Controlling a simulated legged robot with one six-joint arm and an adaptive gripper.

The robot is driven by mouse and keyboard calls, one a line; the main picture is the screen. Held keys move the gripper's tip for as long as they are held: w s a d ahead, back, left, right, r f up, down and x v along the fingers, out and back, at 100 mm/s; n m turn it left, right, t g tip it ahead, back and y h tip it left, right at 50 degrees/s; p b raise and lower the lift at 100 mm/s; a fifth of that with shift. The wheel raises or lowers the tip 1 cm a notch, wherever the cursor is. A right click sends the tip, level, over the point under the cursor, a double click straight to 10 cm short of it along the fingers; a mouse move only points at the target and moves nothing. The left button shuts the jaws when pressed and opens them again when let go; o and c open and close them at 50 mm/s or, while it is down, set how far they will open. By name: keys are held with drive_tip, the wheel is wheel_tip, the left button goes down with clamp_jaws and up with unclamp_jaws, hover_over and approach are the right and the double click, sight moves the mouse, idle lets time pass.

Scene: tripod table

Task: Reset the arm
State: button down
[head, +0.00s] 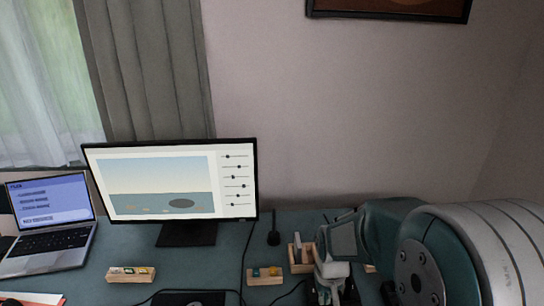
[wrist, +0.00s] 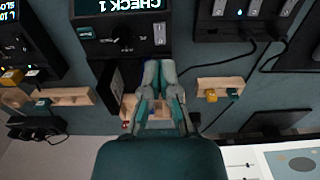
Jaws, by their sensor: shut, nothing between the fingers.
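My gripper (wrist: 160,70) is in the middle of the wrist view, its two fingers together and nothing between them. It hangs over the teal tabletop (wrist: 215,62). In the head view my arm comes in from the right, and the gripper (head: 336,290) points down at the bottom edge, partly cut off. A small wooden box (head: 295,262) stands just left of it in that view. In the wrist view the fingers hide part of a wooden piece behind them.
A monitor (head: 168,190) and a laptop (head: 48,225) stand to the left. Wooden holders (head: 131,274) (head: 265,276) lie on the table in front of the monitor, with cables nearby. In the wrist view, dark devices, one with a "CHECK 1" display (wrist: 140,30), crowd around the gripper.

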drive_tip(key=s+r+t, duration=0.5)
drive_tip(key=s+r, duration=0.9)
drive_tip(key=r, duration=0.5)
